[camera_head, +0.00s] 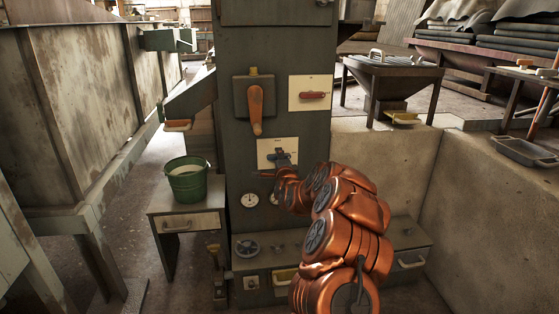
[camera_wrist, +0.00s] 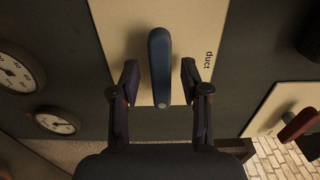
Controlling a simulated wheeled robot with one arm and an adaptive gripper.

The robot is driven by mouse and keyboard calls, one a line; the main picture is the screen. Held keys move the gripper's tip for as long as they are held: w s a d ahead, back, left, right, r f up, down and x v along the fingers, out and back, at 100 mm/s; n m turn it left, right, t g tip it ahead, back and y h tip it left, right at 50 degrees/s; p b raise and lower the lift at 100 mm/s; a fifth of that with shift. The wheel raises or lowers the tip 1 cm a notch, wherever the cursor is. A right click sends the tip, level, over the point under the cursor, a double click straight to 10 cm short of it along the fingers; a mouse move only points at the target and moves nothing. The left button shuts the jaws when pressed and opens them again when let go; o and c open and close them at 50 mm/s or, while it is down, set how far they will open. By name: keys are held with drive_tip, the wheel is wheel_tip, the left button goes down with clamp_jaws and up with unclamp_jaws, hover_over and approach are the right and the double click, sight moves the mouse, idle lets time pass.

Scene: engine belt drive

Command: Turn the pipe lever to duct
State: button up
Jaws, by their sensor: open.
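The pipe lever (camera_wrist: 160,62) is a blue bar on a cream plate (camera_wrist: 118,30) marked "duct" to the right of the bar. In the wrist view my gripper (camera_wrist: 160,80) is open, with one finger on each side of the lever and a visible gap on both sides. In the head view the lever (camera_head: 282,157) looks small and dark on its cream plate (camera_head: 265,146) on the front of the green machine column. My gripper (camera_head: 287,172) is just below it there, partly hidden by my copper-coloured arm.
An orange lever (camera_head: 256,110) and a red handle (camera_head: 312,95) on another cream plate are above. Round gauges (camera_head: 249,200) sit below. A green bucket (camera_head: 187,180) stands on a small table at left. A low concrete wall (camera_head: 480,190) is at right.

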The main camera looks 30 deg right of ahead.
drive_tip(key=shift+c, duration=0.4)
clamp_jaws()
drive_tip(key=shift+r, duration=0.1)
drive_tip(key=shift+d+n+p, duration=0.1)
drive_tip(key=shift+n+p, duration=5.75)
drive_tip(key=shift+n, duration=3.05)
